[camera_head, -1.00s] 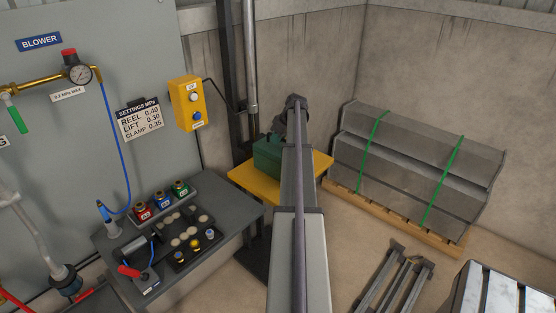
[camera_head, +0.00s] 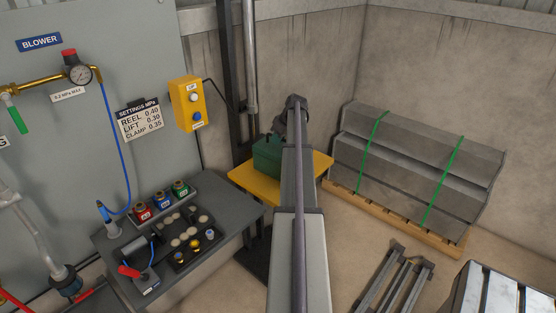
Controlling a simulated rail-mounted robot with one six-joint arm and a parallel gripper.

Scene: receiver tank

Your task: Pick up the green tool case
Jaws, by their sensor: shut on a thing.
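The green tool case (camera_head: 267,152) is at the yellow platform (camera_head: 255,185), by its back left part. My arm hides the right part of the case. The dark end of my arm, with my gripper (camera_head: 280,130), is right at the top of the case. The gripper is shut on the case, but its fingertips are mostly hidden behind my arm. The case looks upright. I cannot tell whether its underside touches the platform.
A grey bench (camera_head: 225,215) with colored fittings stands to the left, below a yellow button box (camera_head: 187,103). A vertical post (camera_head: 249,60) rises behind the platform. Strapped grey blocks (camera_head: 410,165) on a pallet stand at right. Metal frames (camera_head: 395,280) lie on the floor.

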